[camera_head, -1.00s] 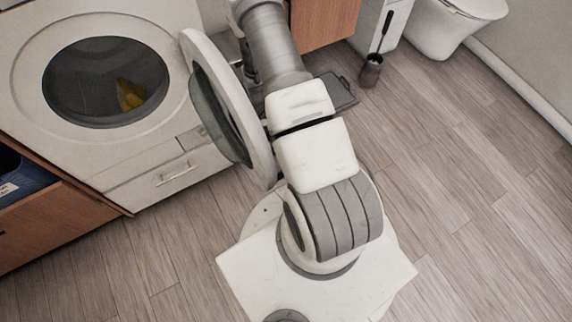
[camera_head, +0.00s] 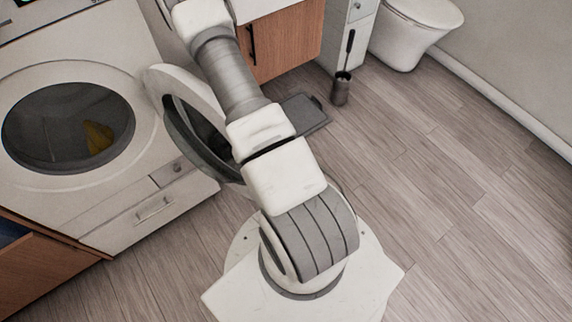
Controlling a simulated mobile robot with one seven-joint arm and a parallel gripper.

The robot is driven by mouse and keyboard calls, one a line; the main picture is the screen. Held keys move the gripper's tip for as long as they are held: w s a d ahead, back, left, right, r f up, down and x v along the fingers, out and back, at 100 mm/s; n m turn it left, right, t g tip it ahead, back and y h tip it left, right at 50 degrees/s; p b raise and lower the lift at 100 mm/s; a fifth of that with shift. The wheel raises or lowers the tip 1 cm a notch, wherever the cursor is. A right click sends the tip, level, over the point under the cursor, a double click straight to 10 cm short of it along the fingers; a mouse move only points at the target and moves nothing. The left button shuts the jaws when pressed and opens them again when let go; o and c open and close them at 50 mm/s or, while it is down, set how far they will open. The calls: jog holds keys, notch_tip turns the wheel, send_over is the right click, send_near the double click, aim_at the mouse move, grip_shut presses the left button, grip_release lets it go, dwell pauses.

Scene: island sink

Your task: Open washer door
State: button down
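The washer (camera_head: 60,197) is white and stands at the left, with a dark round opening (camera_head: 72,128) in its front. Something yellow (camera_head: 97,138) shows inside. The washer door (camera_head: 160,82) is a round white ring with dark glass. It stands swung out from the front, to the right of the opening, clear of it. My arm (camera_head: 240,85) passes in front of the door's right part and hides some of it. The arm runs up to the top edge of the picture. My gripper is out of the picture, so whether it touches the door cannot be seen.
A wooden cabinet (camera_head: 285,42) stands behind my arm. A dark brush holder (camera_head: 341,90) and a white toilet (camera_head: 415,30) are at the back. Another wooden cabinet (camera_head: 45,275) is at the lower left. The wood floor (camera_head: 450,190) on the right is clear.

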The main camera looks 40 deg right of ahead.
jog(key=shift+w+d, duration=0.1)
dwell(0.3)
jog(key=c, duration=1)
grip_release()
jog(key=shift+c, duration=0.2)
jog(key=shift+w, duration=0.1)
jog(key=w, duration=1.1)
jog(key=shift+w+d, duration=0.4)
jog(key=shift+s+d, duration=0.1)
